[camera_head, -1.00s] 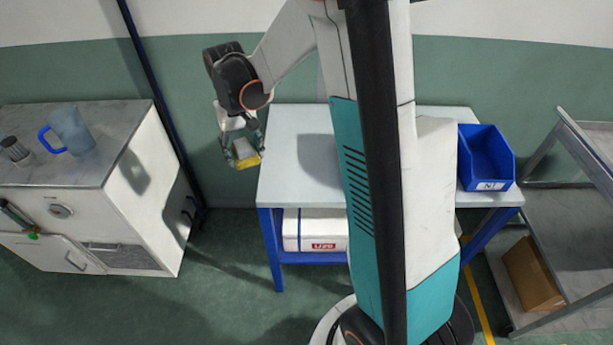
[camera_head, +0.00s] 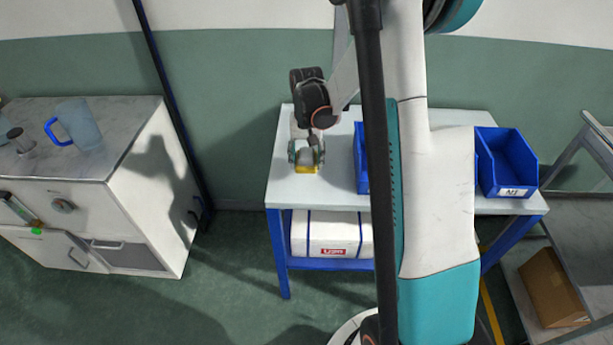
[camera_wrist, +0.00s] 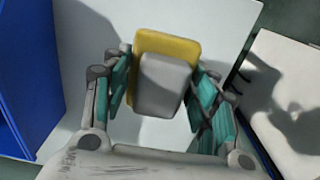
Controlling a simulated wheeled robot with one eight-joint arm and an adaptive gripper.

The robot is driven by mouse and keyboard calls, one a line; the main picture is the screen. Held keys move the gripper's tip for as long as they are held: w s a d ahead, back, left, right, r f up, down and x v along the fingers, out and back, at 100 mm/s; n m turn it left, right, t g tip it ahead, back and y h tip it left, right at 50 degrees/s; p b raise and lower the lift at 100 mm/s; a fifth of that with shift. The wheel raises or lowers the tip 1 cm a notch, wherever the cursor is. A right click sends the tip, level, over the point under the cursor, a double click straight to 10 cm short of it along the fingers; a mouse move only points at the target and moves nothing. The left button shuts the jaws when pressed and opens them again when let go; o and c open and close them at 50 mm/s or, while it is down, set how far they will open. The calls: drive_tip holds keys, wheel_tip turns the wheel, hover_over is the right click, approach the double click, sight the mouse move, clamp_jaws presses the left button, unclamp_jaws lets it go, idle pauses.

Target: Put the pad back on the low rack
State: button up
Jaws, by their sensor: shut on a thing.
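The pad (camera_head: 306,169) is a yellow slab with a grey block on it. It also shows in the wrist view (camera_wrist: 183,44). My gripper (camera_head: 306,156) is shut on the pad's grey block, with teal fingers on both sides in the wrist view (camera_wrist: 163,90). Gripper and pad are over the left part of the white-topped table (camera_head: 290,190); whether the pad touches the top, I cannot tell. A grey metal rack (camera_head: 575,200) stands at the right, partly cut off by the picture edge.
A blue bin (camera_head: 361,160) is right of my gripper, partly hidden by my column. Another blue bin (camera_head: 505,165) stands at the table's right end. A white box (camera_head: 330,235) lies on the undershelf. A white cabinet (camera_head: 150,200) with a blue-handled jug (camera_head: 78,125) is at left.

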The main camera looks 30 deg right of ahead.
sight(306, 178)
drive_tip(key=shift+f+b, duration=0.85)
drive_tip(key=shift+f, duration=2.1)
drive_tip(key=shift+f, duration=0.2)
drive_tip(key=o, duration=1.1)
drive_tip(key=shift+r, duration=0.1)
wheel_tip(306, 178, up, 12)
drive_tip(key=p, duration=0.4)
drive_tip(key=shift+r, duration=0.1)
